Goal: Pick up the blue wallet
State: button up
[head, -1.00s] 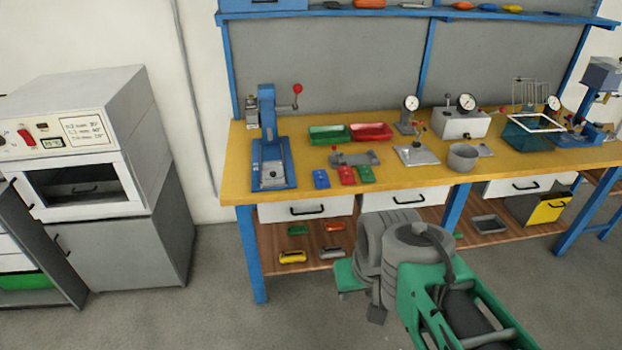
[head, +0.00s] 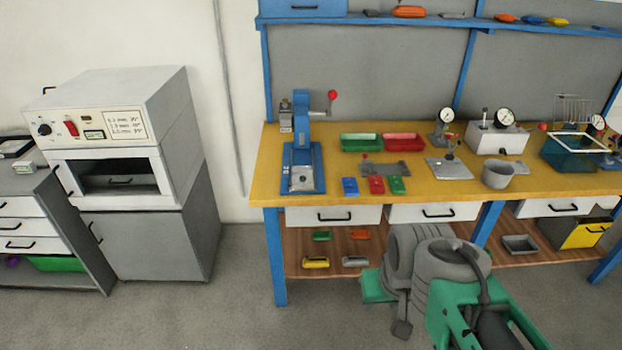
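A small flat blue item that looks like the blue wallet (head: 350,187) lies on the yellow bench top near its front edge. It is just right of the blue press and left of a similar red item (head: 376,185) and a green item (head: 397,185). Nothing covers it. My grey and green arm fills the lower right, in front of the bench and below the wallet's height in the picture. I make out no gripper fingers in this view.
The yellow bench (head: 440,190) holds a blue press (head: 301,165), green and red trays (head: 361,143), a grey fixture (head: 385,169), gauges and a grey pot (head: 497,174). A white oven on a grey cabinet (head: 150,245) stands left. Floor between cabinet and bench is clear.

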aim_at(350, 185)
jog(key=z, duration=0.1)
jog(key=i, duration=1.7)
jog(key=u, duration=2.2)
